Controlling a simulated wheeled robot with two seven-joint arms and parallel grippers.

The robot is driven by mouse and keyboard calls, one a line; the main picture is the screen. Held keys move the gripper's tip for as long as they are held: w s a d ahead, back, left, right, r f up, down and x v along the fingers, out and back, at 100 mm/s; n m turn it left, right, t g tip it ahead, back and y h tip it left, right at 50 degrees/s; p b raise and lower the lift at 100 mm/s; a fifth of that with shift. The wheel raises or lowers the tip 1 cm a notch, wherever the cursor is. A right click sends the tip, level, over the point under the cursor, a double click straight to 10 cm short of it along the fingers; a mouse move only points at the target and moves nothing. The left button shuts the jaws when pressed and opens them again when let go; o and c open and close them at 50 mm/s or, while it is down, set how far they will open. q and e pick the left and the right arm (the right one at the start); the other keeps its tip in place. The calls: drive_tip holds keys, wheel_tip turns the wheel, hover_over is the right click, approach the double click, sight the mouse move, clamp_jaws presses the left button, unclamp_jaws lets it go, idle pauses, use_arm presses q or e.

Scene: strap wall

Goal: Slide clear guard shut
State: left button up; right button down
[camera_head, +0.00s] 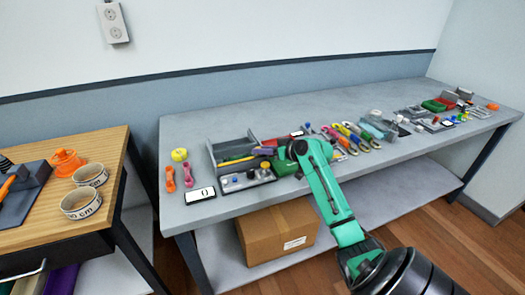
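My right arm comes in from the lower right, and its green wrist leads to my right gripper (266,151), which is small and dark here. The gripper is over the left part of the grey workbench (330,108), above a small control panel (246,180) with several knobs or buttons. I cannot tell whether it touches anything or whether its fingers are open. I cannot make out the clear guard; it is too small, see-through, or hidden by the gripper and wrist. My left gripper is not in view.
A grey open tray (233,148) stands behind the panel. A white display (200,195), pink-handled tools and a yellow roll (180,154) lie left. Colourful-handled tools (350,135) and small parts crowd the right. A cardboard box (276,235) sits below. A wooden table (110,143) stands left.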

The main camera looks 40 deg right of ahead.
drive_tip(key=c, duration=0.9)
unclamp_jaws()
drive_tip(key=shift+a, duration=0.1)
drive_tip(key=shift+c, duration=0.2)
drive_tip(key=shift+s, duration=0.15)
use_arm(q)
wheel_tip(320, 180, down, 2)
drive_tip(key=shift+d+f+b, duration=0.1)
drive_tip(key=shift+b, duration=1)
use_arm(e)
drive_tip(key=v, duration=1.4)
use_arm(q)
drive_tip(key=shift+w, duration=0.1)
use_arm(e)
drive_tip(key=shift+s+r, duration=0.1)
